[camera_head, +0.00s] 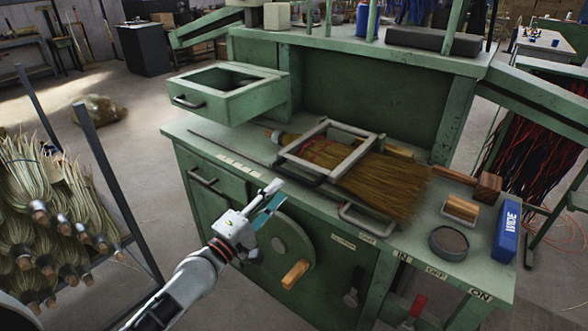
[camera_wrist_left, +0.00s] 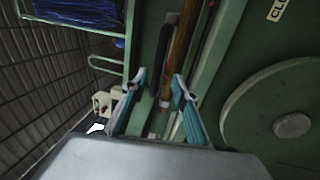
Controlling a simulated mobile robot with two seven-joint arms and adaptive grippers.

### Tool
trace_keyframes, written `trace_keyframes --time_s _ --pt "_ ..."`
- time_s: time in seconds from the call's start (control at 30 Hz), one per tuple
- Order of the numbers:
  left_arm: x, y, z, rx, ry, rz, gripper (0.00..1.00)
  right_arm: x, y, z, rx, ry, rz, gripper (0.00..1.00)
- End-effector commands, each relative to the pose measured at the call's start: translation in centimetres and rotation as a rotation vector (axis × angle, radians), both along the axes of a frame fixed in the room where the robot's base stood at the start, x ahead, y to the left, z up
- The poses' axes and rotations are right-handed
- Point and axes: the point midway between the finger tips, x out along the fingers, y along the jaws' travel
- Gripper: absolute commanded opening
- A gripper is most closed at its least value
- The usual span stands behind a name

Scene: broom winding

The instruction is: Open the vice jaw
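A pale metal frame (camera_head: 352,168), apparently the vice jaw, lies across the straw broom (camera_head: 385,188) on the green bench. It looks lowered onto the broom, with a dark handle (camera_head: 296,172) at its front edge. My left gripper (camera_head: 274,196) is in front of the bench edge, left of the frame and apart from it. Its two blue-green fingers are spread with nothing between them; the left wrist view shows this gap too (camera_wrist_left: 162,92). My right gripper is in neither view.
A round disc (camera_head: 280,238) with a wooden handle (camera_head: 296,274) is on the bench front, close to my left gripper. An open drawer (camera_head: 228,95) sticks out above the bench top. A blue box (camera_head: 507,232), round tin (camera_head: 449,243) and wooden blocks stand at the right.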

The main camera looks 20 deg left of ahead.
Motion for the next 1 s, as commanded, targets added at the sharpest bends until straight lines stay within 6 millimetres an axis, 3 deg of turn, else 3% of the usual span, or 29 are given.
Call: trace_keyframes --time_s 0.53,0.97,1.0 --pt "6.3 -2.2 1.5 -0.015 0.000 -0.001 0.29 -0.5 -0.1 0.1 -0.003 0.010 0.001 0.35" --pt "7.3 -2.5 1.6 -0.012 0.000 -0.001 0.29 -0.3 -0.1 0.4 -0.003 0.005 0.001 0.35" --pt "7.2 -2.5 1.6 -0.011 0.001 -0.001 0.18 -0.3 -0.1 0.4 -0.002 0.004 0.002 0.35"
